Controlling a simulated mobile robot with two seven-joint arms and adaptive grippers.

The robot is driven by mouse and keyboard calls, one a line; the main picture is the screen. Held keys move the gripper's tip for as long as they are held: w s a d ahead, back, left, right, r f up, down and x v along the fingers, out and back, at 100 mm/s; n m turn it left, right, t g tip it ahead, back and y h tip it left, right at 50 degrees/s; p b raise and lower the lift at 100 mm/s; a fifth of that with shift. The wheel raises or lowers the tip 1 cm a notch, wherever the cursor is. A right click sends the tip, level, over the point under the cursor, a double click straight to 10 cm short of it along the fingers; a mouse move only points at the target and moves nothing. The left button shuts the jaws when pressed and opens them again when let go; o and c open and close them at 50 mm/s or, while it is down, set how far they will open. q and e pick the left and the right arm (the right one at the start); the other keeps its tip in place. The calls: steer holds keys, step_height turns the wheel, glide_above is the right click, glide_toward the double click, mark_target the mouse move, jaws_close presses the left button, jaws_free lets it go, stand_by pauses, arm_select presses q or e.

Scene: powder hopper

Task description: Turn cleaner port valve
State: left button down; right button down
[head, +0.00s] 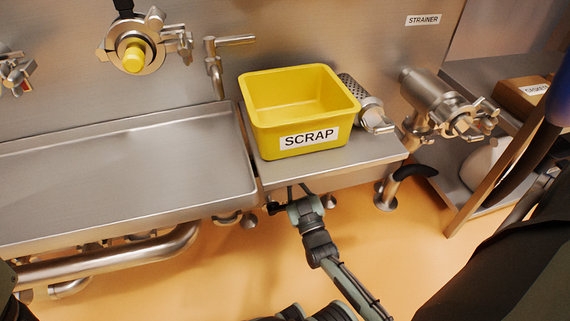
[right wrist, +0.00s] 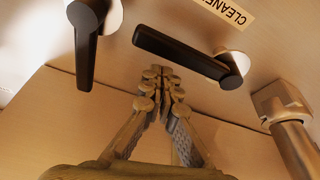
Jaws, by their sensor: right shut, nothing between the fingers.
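Two black lever handles show in the right wrist view. One lever (right wrist: 182,52) lies nearly level from a round metal pivot at its right end, below a label (right wrist: 228,12) whose visible letters read "CLEANE". The other lever (right wrist: 86,48) hangs down at the left. My right gripper (right wrist: 162,75) is shut and empty, its fingertips just below the level lever in the picture; I cannot tell whether they touch it. In the head view my right gripper (head: 286,194) is at the counter's front edge, and the levers are hidden. My left gripper is not in view.
A yellow SCRAP bin (head: 298,140) stands on the steel counter (head: 355,160) above my right gripper. A sink tray (head: 120,175) is at the left. A metal pipe fitting (right wrist: 290,120) stands at the right in the wrist view. The orange floor (head: 240,270) is open.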

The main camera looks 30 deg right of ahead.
steer(key=shift+d+f, duration=0.1)
steer(key=shift+f, duration=0.3)
steer(key=shift+s+f, duration=0.1)
steer(key=shift+f, duration=0.05)
stand_by(0.4)
